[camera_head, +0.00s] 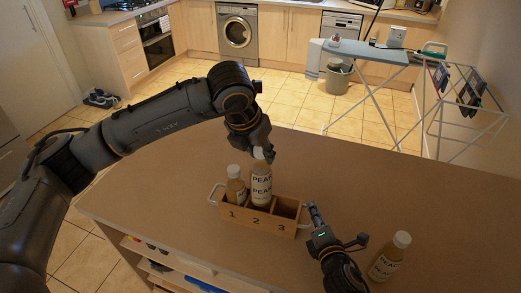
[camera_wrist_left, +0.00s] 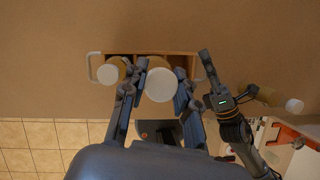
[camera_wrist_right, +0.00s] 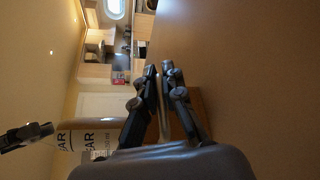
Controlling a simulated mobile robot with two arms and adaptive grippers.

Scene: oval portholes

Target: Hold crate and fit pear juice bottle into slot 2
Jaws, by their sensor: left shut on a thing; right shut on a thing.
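The wooden crate (camera_head: 252,218) stands on the table, with slots marked 1, 2 and 3. A pear juice bottle (camera_head: 261,186) is upright over slot 2. My left gripper (camera_head: 262,153) is shut on its upper part from above. In the left wrist view its white cap (camera_wrist_left: 160,89) shows between the fingers. Its lower end is at the slot, partly hidden by the crate's front; I cannot tell how deep it sits. My right gripper (camera_head: 309,210) is shut on the crate's right handle, and its fingers (camera_wrist_right: 162,76) meet around it in the right wrist view.
A smaller bottle (camera_head: 236,188) stands in slot 1, close beside the held bottle. Slot 3 (camera_head: 286,207) looks empty. Another bottle (camera_head: 388,259) stands on the table to the right of my right gripper. The table behind the crate is clear.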

